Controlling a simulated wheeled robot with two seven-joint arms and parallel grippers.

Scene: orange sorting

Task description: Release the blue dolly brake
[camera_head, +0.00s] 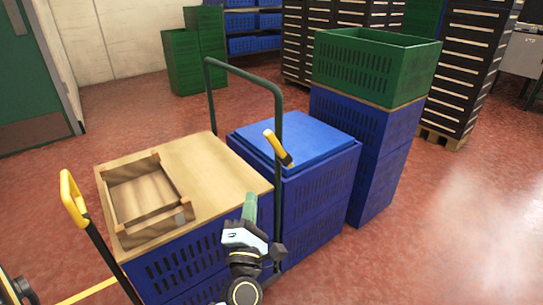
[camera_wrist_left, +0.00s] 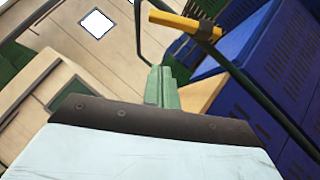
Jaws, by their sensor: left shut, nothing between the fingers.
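A yellow brake lever (camera_head: 278,148) with a black end sits by the right post of a dark green tube handle (camera_head: 243,73). The lever also shows in the left wrist view (camera_wrist_left: 185,22), beyond my fingertips and apart from them. My left gripper (camera_head: 250,205) points up, its green fingers shut with nothing between them, below and left of the lever. The fingers also show in the wrist view (camera_wrist_left: 162,88). Blue crates with a blue lid (camera_head: 297,140) stand behind the handle. The dolly base under the crates is hidden. My right gripper is not in view.
A wooden board with an open wooden box (camera_head: 145,195) tops blue crates at left. Another yellow lever (camera_head: 73,200) stands at far left. A green crate (camera_head: 375,68) sits on blue crates at right. Red floor (camera_head: 440,220) is clear at right.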

